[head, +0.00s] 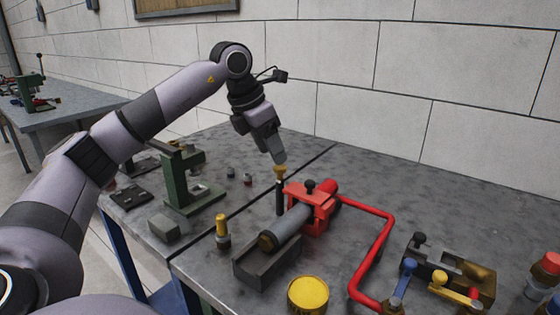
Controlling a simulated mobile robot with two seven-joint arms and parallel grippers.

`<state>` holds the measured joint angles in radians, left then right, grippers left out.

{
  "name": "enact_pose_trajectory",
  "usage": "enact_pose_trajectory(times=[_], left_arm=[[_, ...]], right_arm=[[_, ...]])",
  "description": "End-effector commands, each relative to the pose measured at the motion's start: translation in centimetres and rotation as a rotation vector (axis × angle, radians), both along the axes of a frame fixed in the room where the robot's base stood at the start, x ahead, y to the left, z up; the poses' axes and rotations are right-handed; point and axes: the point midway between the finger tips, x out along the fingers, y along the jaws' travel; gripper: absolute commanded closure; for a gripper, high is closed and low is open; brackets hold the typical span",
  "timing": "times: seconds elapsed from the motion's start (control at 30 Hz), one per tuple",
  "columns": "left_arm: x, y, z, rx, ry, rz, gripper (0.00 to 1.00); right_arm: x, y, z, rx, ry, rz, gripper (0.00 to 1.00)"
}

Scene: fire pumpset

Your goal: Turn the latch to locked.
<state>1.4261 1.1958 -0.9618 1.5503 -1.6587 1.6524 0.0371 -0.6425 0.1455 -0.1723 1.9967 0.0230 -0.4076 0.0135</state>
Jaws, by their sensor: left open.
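My left gripper (279,160) points down over the table, with its fingertips just above or at a brass-coloured cap on a dark upright post (280,176). The gap between the fingers is hard to see, and I cannot tell whether they touch the cap. The post stands beside a red clamp-like bracket (308,205) with a black knob on top, around a grey cylinder (285,229) on a dark block. No part is clearly marked as the latch, and I cannot read a locked or unlocked position. My right gripper is out of view.
A red pipe (386,235) bends across the table to the right. A fixture with blue and yellow handles (450,272) stands at the lower right. A yellow round lid (308,293), a yellow-topped peg (222,231) and a green press (185,180) are nearby. The back right tabletop is clear.

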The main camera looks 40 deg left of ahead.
Motion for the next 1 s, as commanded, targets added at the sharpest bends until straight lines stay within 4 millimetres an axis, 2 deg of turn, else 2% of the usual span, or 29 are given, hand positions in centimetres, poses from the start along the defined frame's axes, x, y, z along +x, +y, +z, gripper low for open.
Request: enact_pose_trajectory(times=[0.1,0.23,0.6,0.77,0.8,1.0], left_arm=[[0.7,-0.2,-1.9,-0.001,0.003,-0.002,0.43],[1.2,-0.5,-3.1,-0.002,0.0,-0.003,0.43],[1.5,-0.5,-3.7,-0.002,0.0,-0.003,0.43],[1.5,-0.5,-3.7,-0.002,-0.001,-0.003,0.95],[1.5,-0.5,-3.7,-0.002,-0.001,-0.003,0.99],[1.5,-0.5,-3.6,-0.002,-0.001,-0.012,0.99]], right_arm=[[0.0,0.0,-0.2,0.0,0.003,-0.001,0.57],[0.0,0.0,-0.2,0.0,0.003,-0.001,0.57],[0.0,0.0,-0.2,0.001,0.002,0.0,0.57],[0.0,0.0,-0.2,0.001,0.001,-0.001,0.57],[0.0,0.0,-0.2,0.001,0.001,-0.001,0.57],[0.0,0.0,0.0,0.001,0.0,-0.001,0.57]])
